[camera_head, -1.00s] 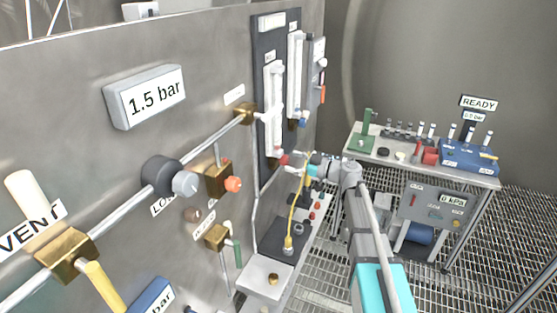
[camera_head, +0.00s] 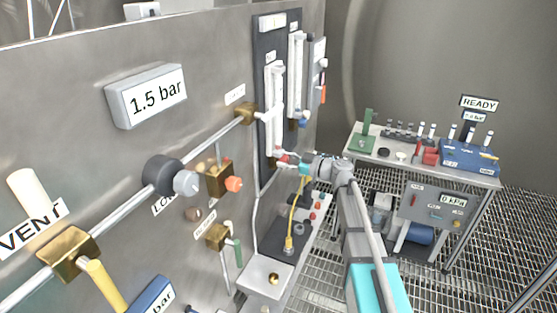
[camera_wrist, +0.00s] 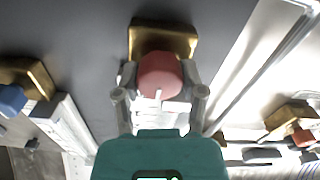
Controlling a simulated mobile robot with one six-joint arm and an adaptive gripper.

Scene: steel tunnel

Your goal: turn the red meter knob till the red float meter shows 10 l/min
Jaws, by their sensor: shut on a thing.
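The red meter knob (camera_wrist: 160,75) sits on a brass block (camera_wrist: 163,38) in the wrist view, with a pale mark on its face. My gripper (camera_wrist: 160,100) has its two fingers on either side of the knob and is shut on it. In the head view my gripper (camera_head: 290,159) reaches the lower end of the nearer float meter (camera_head: 273,105), a clear upright tube on a dark panel. The float and scale reading are too small to tell. My gripper mostly covers the knob there.
A second float meter (camera_head: 297,75) with a blue knob (camera_head: 304,122) stands just behind; the blue knob also shows in the wrist view (camera_wrist: 12,98). A yellow hose (camera_head: 294,215) hangs below my gripper. A bench (camera_head: 440,172) with equipment stands at right.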

